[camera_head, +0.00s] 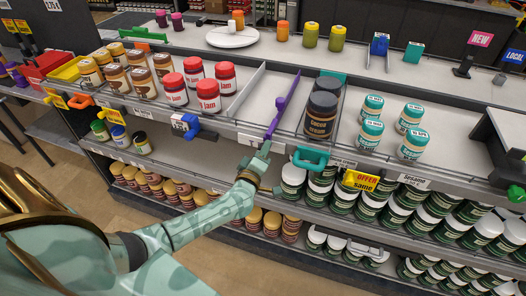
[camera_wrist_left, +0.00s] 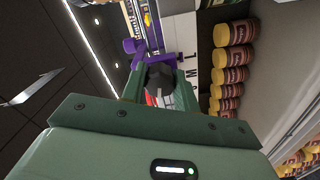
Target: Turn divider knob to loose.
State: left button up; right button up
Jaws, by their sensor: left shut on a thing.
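The purple divider (camera_head: 285,105) stands on the upper shelf between the red jam jars and the dark cocoa cream jars. Its front end reaches the shelf's front edge. My left gripper (camera_head: 263,150) is at that front end, in front of the price rail. A purple lever part (camera_wrist_left: 129,46) sticks out to the left. The exact knob angle is partly hidden by the fingers. My right gripper is not in view.
Red jam jars (camera_head: 208,94) stand left of the divider and cocoa cream jars (camera_head: 320,115) right of it. A teal divider handle (camera_head: 310,159) and a blue one (camera_head: 200,129) flank my gripper along the shelf edge. Jars (camera_wrist_left: 233,55) fill the shelf below.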

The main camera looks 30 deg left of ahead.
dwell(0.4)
pick_arm(q)
jog(key=o, duration=1)
jog(key=p+v, duration=0.2)
jog(key=v, duration=1.4)
jog(key=shift+s+d, duration=0.15)
jog(key=shift+s, duration=0.05)
